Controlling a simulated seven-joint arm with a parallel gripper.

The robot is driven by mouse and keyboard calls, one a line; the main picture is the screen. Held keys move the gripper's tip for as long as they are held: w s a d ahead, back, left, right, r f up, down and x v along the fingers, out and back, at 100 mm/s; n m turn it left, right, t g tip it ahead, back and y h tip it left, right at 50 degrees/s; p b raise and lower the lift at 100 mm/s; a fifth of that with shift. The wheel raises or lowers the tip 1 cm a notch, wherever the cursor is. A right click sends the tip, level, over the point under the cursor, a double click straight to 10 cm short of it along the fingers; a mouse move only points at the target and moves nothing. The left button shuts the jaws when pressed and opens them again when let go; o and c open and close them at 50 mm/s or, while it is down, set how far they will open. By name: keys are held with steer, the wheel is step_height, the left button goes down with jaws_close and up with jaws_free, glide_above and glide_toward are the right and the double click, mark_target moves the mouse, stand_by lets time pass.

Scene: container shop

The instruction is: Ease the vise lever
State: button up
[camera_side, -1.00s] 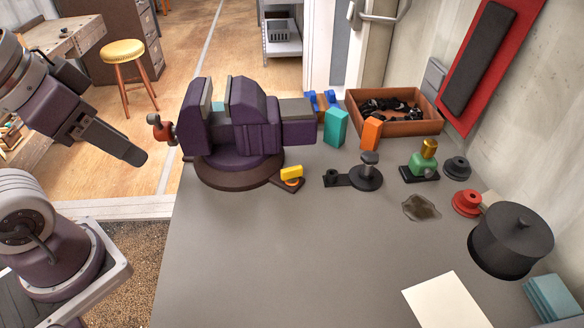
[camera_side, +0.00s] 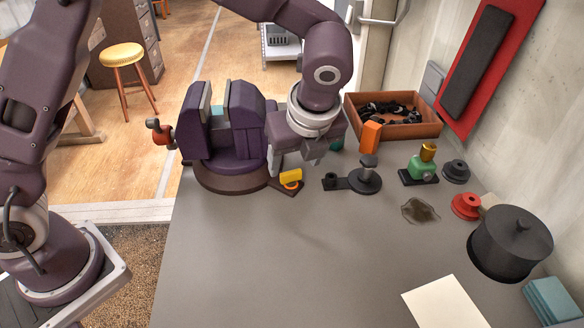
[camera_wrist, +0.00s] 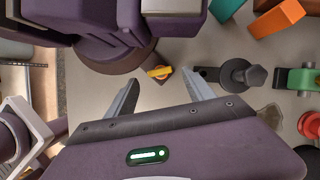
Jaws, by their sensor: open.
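The purple vise (camera_side: 240,130) stands on a round dark base at the back left of the bench. A small yellow lever (camera_side: 291,176) with an orange ring sits on a dark lug at the base's right. It shows in the wrist view (camera_wrist: 158,73) just beyond the space between my fingertips. A handle with a red part (camera_side: 161,131) sticks out at the vise's left end. My gripper (camera_side: 294,162) points down at the vise's right, close to the yellow lever. In the wrist view my gripper (camera_wrist: 162,83) has its fingers wide apart with nothing between them.
A black post on a plate (camera_side: 364,178) stands right of the lever, with an orange block (camera_side: 370,136) behind it. Farther right are a green device (camera_side: 424,169), a red knob (camera_side: 466,205) and a black pot (camera_side: 511,240).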

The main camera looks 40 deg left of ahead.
mark_target(292, 172)
steer(key=x, duration=0.4)
jaws_close()
steer(key=shift+n, duration=0.3)
steer(key=n+g, duration=0.1)
steer(key=n, duration=0.2)
steer(key=n+g, duration=0.1)
steer(key=n, duration=0.1)
steer(key=shift+w+d+n+g, duration=0.1)
steer(key=shift+w+n+g, duration=0.05)
steer(key=shift+n+g, duration=0.2)
steer(key=n+g, duration=0.1)
steer(key=n, duration=0.1)
steer(key=n+g, duration=0.1)
steer(key=n, duration=0.2)
steer(key=shift+w+n, duration=0.15)
steer(key=shift+n, duration=0.1)
stand_by(0.4)
